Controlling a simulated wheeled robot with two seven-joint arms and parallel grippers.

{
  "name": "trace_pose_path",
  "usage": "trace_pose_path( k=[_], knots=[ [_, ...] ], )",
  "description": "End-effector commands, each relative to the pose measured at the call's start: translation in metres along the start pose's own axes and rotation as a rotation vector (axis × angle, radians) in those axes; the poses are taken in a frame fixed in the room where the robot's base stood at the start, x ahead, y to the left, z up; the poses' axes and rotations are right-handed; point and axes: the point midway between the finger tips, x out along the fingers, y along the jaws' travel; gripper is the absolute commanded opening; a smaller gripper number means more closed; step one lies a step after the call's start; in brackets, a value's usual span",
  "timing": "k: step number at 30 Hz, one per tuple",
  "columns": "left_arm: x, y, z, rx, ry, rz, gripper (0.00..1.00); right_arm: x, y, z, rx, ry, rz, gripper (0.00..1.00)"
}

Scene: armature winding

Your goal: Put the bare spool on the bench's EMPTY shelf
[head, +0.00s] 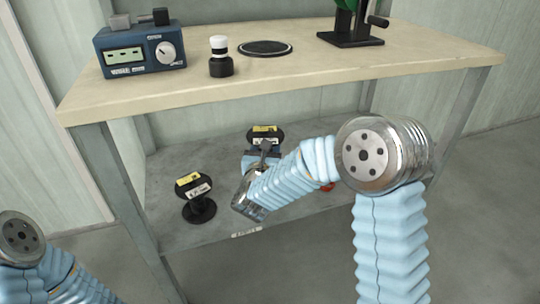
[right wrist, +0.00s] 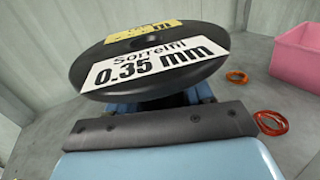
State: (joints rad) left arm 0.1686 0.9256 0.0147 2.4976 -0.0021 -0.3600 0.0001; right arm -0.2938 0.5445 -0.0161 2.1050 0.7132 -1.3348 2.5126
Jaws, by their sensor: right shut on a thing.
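My right gripper (head: 263,155) is over the bench's lower shelf (head: 222,222) and shut on a black spool (head: 266,133). In the right wrist view this spool (right wrist: 155,62) has a yellow label and a white label reading "Sorrelfil 0.35 mm". Its flange hides its core and the fingertips, so I cannot tell if it is bare. A second black spool (head: 199,206) stands upright on the lower shelf to the left, apart from the gripper, with yellow and white labels. A small label (head: 246,233) on the shelf's front edge is too small to read. My left gripper is out of view.
On the bench top (head: 300,68) stand a blue meter (head: 140,52), a black-and-white jar (head: 220,58), a dark round pad (head: 265,48) and a hand-cranked device (head: 350,30). The right wrist view shows a pink bin (right wrist: 300,50) and orange wire rings (right wrist: 271,123). My right arm covers the shelf's right part.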

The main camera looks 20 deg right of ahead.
Motion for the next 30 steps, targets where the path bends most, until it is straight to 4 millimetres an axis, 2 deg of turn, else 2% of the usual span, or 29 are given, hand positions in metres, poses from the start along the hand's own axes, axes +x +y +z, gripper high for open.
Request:
trace_pose_path(
  k=[1, 6, 14, 24, 30],
  knots=[
    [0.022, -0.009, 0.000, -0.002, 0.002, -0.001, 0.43, -0.003, 0.004, -0.018, 0.001, -0.003, -0.023, 0.16],
    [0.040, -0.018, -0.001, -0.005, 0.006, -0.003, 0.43, -0.009, 0.007, -0.028, 0.001, -0.002, -0.089, 0.16],
    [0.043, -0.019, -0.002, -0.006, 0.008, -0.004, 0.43, -0.011, 0.007, -0.037, -0.003, 0.001, -0.116, 0.16],
    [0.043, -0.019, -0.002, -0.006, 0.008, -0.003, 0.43, -0.011, 0.007, -0.077, -0.004, 0.001, -0.114, 0.16],
    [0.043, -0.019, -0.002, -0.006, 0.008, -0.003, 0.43, -0.011, 0.007, -0.092, -0.002, 0.001, -0.113, 0.16]
  ],
)
